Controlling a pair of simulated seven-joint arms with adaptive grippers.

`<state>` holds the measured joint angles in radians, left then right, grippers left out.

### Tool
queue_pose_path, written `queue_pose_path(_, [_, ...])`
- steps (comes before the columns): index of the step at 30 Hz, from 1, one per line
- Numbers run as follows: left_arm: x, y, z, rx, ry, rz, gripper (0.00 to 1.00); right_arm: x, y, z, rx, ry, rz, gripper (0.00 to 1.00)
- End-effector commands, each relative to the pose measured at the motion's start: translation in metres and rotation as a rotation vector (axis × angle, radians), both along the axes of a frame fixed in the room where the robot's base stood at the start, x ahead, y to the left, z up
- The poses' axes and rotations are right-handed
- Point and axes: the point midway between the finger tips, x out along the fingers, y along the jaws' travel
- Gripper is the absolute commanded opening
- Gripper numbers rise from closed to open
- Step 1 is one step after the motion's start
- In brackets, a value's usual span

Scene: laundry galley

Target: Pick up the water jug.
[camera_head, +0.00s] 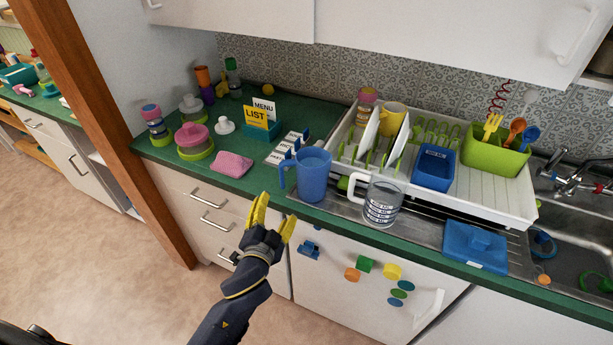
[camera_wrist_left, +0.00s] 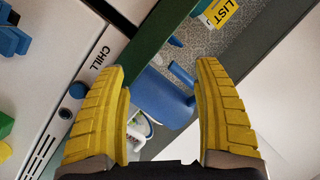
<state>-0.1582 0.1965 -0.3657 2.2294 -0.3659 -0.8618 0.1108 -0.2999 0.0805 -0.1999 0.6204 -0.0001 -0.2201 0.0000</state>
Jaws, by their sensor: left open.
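A blue jug (camera_head: 313,177) stands upright near the counter's front edge, its handle (camera_head: 289,178) toward the left. A clear jug with printed text (camera_head: 383,204) stands just right of it, its white handle on the left. I cannot tell from the pictures which is the water jug. My left gripper (camera_head: 273,216), with yellow fingers, is open and empty in front of the counter, apart from both jugs. In the left wrist view the blue jug (camera_wrist_left: 157,100) shows beyond and between the open fingers (camera_wrist_left: 163,68). My right gripper is not in view.
A white dish rack (camera_head: 480,200) with plates and a blue bin (camera_head: 434,168) stands behind the clear jug. A pink sponge (camera_head: 233,164) and a sign card (camera_head: 287,148) lie left of the blue jug.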

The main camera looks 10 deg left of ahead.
Motion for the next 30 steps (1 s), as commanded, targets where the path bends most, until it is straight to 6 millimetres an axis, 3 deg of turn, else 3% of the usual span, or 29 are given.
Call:
queue_pose_path(6, [0.028,-0.051,0.106,-0.017,-0.295,-0.153,0.68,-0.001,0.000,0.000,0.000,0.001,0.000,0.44])
queue_pose_path(10, [0.037,-0.096,0.163,-0.015,-0.480,-0.301,0.68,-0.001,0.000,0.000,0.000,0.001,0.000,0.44])
queue_pose_path(14, [0.035,-0.145,0.213,0.005,-0.654,-0.485,0.68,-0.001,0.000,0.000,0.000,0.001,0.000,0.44])
queue_pose_path(18, [0.018,-0.199,0.255,0.056,-0.819,-0.717,0.68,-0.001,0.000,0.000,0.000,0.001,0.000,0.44])
queue_pose_path(24, [-0.018,-0.264,0.279,0.186,-0.972,-1.077,0.68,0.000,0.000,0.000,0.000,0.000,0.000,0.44])
queue_pose_path(30, [-0.047,-0.302,0.265,0.386,-1.000,-1.443,0.68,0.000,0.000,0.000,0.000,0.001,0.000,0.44])
